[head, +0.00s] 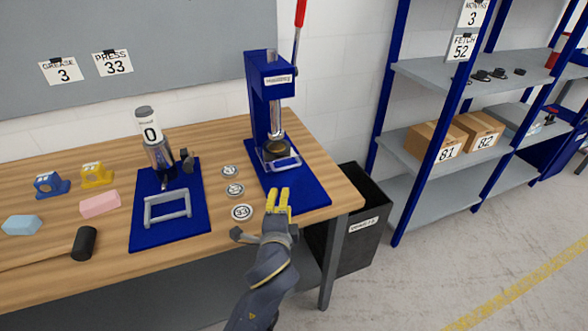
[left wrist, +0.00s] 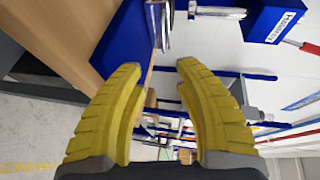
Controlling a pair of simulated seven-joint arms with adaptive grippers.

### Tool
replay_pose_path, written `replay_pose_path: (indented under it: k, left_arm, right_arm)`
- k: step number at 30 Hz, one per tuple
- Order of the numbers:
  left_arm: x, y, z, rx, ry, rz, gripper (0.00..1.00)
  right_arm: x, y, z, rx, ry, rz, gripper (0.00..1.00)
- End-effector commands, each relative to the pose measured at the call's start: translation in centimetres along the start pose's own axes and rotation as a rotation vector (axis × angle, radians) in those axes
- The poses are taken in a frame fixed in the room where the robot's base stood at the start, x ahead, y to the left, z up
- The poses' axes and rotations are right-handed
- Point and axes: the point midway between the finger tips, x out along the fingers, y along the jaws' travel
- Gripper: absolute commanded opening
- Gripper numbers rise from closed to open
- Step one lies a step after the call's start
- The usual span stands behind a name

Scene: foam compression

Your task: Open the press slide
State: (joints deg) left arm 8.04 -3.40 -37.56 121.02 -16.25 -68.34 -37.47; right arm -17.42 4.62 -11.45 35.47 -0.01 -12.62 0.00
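The blue press (head: 262,100) stands on its blue base plate (head: 305,195) at the right end of the bench. Its grey slide with a bar handle (head: 284,164) sits low at the front, under the silver ram (head: 276,120). The slide's metal bars (left wrist: 163,25) show at the top of the left wrist view, beside the blue plate (left wrist: 125,40). My left gripper (head: 279,198) has yellow fingers, open and empty, just in front of the slide and apart from it. The same fingers (left wrist: 160,85) show spread in the left wrist view. My right gripper is not in view.
Several numbered discs (head: 242,212) lie left of my gripper. A second blue plate (head: 143,233) carries another device with a grey handle. A black bin (head: 356,232) stands on the floor beside the bench's right end. A red-tipped lever (head: 300,14) rises from the press.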

Motion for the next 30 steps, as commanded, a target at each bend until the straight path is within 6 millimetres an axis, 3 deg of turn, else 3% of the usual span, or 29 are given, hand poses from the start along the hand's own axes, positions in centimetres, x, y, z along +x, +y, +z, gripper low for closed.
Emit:
replay_pose_path:
  k: [8, 24, 30]
  left_arm:
    - [2.5, -0.7, 0.5, 0.011, -0.01, -0.006, 0.33]
    - [12.2, -0.7, 0.6, 0.011, -0.01, -0.005, 0.33]
    - [15.0, -0.7, 0.6, 0.01, -0.01, -0.004, 0.33]
  right_arm:
    - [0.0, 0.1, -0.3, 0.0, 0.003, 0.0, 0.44]
    - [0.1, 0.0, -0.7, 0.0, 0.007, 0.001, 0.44]
    - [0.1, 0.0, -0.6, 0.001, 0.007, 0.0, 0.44]
